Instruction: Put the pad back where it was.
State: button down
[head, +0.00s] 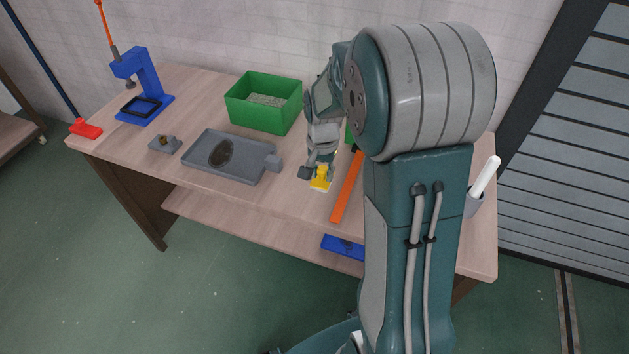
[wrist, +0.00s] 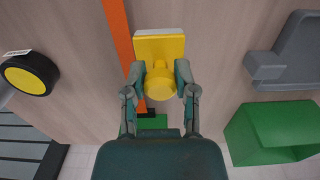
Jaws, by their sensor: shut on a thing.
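The yellow pad (head: 321,183) has a round knob and a pale underside edge. It is near the front middle of the table in the head view, and at the top centre of the wrist view (wrist: 160,47). My gripper (head: 318,170) is shut on its knob; the two fingers show either side of it in the wrist view (wrist: 160,84). The pad is just left of an orange strip (head: 346,188). I cannot tell whether it touches the table (head: 285,197). My arm hides part of the table to the right.
A grey tray (head: 200,170) with a dark oval patch lies left of the pad, and a green bin (head: 265,119) stands behind it. A blue press (head: 143,85) is far left. A black wheel with yellow hub (wrist: 28,76) and a white marker (head: 485,176) are right.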

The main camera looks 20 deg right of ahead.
aim_at(318, 173)
jog(key=shift+w+a+f, duration=0.1)
jog(key=shift+w+f, duration=0.9)
jog(key=shift+f, duration=0.25)
jog(key=shift+w+a+f, duration=0.3)
jog(key=shift+w+f, duration=0.05)
jog(key=shift+f, duration=0.05)
notch_tip(318, 173, down, 3)
jog(key=shift+w+a+f, duration=0.1)
jog(key=shift+w, duration=0.05)
jog(key=shift+d, duration=0.2)
jog(key=shift+f, duration=0.2)
jog(key=shift+c, duration=2)
grip_release()
jog(key=shift+a, duration=0.15)
jog(key=shift+r, duration=0.15)
